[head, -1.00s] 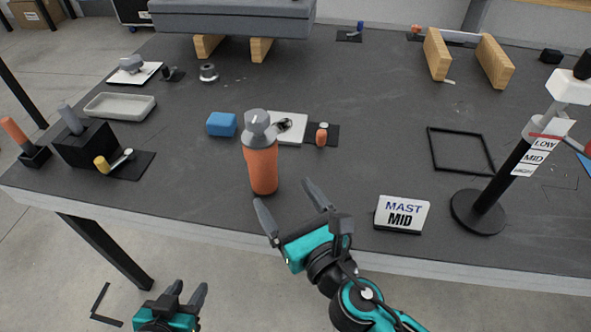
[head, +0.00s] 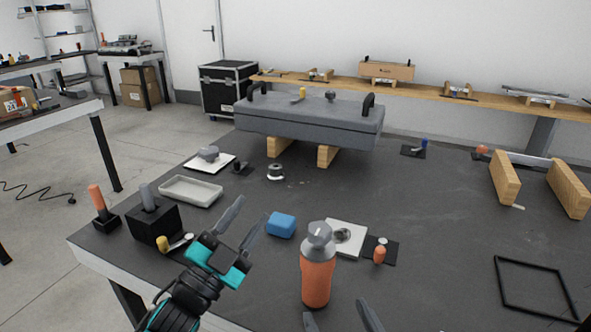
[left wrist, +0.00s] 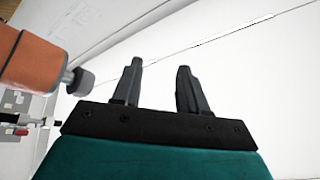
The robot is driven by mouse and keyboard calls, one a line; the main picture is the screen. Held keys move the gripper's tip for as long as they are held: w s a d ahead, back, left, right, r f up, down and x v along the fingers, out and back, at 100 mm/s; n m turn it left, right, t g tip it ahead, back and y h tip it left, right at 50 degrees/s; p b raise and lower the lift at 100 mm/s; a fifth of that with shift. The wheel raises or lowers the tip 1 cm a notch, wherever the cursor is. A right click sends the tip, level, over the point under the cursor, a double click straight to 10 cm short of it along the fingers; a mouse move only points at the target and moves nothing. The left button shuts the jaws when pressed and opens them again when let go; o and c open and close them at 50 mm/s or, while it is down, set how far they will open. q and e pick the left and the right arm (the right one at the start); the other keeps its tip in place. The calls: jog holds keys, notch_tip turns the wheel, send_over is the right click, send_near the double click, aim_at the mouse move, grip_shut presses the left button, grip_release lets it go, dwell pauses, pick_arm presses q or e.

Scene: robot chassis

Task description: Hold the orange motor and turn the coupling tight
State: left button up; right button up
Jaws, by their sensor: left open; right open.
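The orange motor (head: 316,283) stands upright near the front of the dark table, an orange cylinder like a bottle in shape. A grey coupling (head: 319,237) sits on its top. My left gripper (head: 247,212) is open and empty, over the table left of the motor and apart from it. In the left wrist view its two fingers (left wrist: 158,82) are spread with nothing between. An orange cylinder (left wrist: 32,62) with a grey shaft end shows at that view's left edge; I cannot tell which object it is. My right gripper (head: 341,316) shows only fingertips at the bottom edge, apart and below the motor.
A blue block (head: 281,225) and a white plate with a metal part (head: 344,237) lie behind the motor. A small orange piece (head: 379,255) is right. A black holder (head: 153,221), grey tray (head: 190,191) and yellow-handled tool (head: 171,243) are left. A black frame (head: 500,285) lies right.

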aim_at(314, 264)
pick_arm(q)
jog(key=s+d+r+m+g+h, duration=0.2)
jog(key=d+r+m+g+h, duration=0.8)
jog(key=m, duration=0.6)
jog(key=s+d+m+g+y, duration=0.4)
jog(key=d+m+g+y, duration=0.3)
jog(key=m+g, duration=1.1)
pick_arm(e)
jog(key=shift+w, duration=0.1)
pick_arm(q)
jog(key=w+a+m+t+y, duration=0.6)
jog(key=a+m+t+y, duration=0.1)
jog(key=y, duration=0.3)
jog(key=shift+a, duration=0.8)
pick_arm(e)
jog(key=x, duration=1.2)
jog(key=shift+w+a, duration=0.1)
jog(key=shift+w, duration=0.25)
jog(key=shift+c, duration=0.4)
